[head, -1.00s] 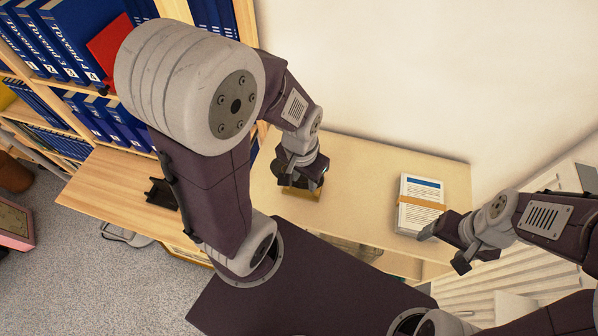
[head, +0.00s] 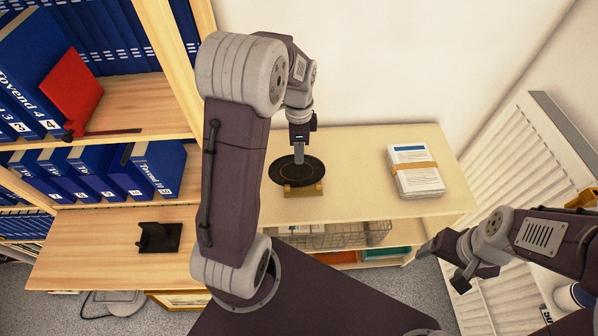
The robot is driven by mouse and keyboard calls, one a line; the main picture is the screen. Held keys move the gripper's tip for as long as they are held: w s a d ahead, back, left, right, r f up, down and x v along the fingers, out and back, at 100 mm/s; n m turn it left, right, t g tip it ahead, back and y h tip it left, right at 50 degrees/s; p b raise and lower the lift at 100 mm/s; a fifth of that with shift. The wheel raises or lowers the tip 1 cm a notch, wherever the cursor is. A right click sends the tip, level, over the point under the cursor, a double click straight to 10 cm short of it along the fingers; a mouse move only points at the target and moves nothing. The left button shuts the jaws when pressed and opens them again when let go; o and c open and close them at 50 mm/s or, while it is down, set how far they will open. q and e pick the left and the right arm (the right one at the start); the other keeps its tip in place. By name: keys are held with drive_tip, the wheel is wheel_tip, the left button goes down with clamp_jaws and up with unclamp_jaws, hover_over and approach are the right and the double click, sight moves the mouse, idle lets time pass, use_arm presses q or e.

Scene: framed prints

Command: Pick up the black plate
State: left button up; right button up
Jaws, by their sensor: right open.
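The black plate (head: 314,170) is a dark disc with a thin gold ring. It is on the light wood cabinet top, at a small gold-brown stand (head: 304,190); I cannot tell if it lies flat or leans. My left gripper (head: 299,160) points down over the middle of the plate and hides part of it. Its fingers overlap in this view, so its opening and any contact with the plate are unclear. My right gripper (head: 446,265) is open and empty, off the cabinet's right front corner.
A strapped paper stack (head: 415,171) lies on the cabinet top (head: 356,203) to the right, with clear surface between it and the plate. A black stand (head: 158,238) is on the desk at left. Shelves of blue binders (head: 157,168) rise at left; a radiator (head: 545,150) is at right.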

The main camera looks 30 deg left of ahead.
sight(297, 171)
use_arm(q)
drive_tip(key=shift+s+a+f, duration=0.2)
drive_tip(key=shift+s+f, duration=0.1)
drive_tip(key=shift+f, duration=0.2)
drive_tip(key=shift+s+a+f, duration=0.15)
drive_tip(key=shift+s+f, duration=0.1)
drive_tip(key=shift+f, duration=0.2)
drive_tip(key=f, duration=0.5)
drive_tip(key=shift+w+d+f, duration=0.1)
drive_tip(key=shift+w+d, duration=0.1)
drive_tip(key=shift+w, duration=0.1)
clamp_jaws()
idle(0.3)
